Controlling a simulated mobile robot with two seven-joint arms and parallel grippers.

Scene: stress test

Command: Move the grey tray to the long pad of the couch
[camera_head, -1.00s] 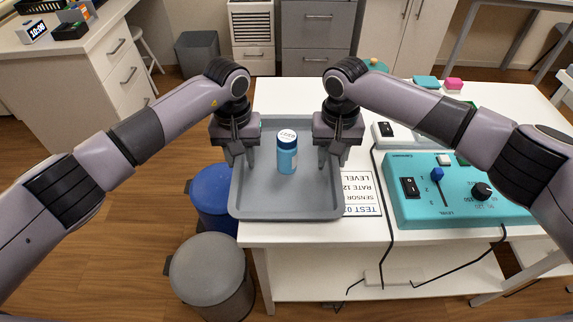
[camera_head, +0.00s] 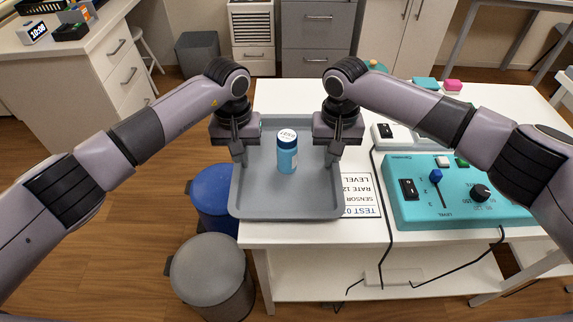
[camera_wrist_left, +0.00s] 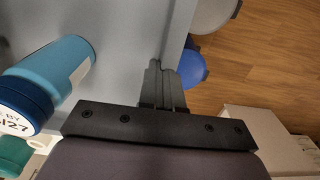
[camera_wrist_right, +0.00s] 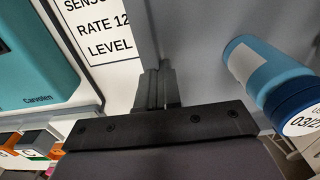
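The grey tray (camera_head: 285,205) lies at the left end of the white table, its left side by the table edge. A blue bottle (camera_head: 287,155) with a dark blue cap stands upright in it. My left gripper (camera_head: 237,158) is shut on the tray's left wall; in the left wrist view its fingers (camera_wrist_left: 163,85) meet at the wall. My right gripper (camera_head: 334,158) is shut on the right wall; its fingers also show together in the right wrist view (camera_wrist_right: 157,88). No couch or long pad is visible.
A label sheet (camera_head: 361,195) and a teal control box (camera_head: 455,195) with black cables lie right of the tray. A blue bin (camera_head: 213,192) and a grey bin (camera_head: 208,270) stand on the floor at the table's left. Wooden floor (camera_head: 110,240) is open further left.

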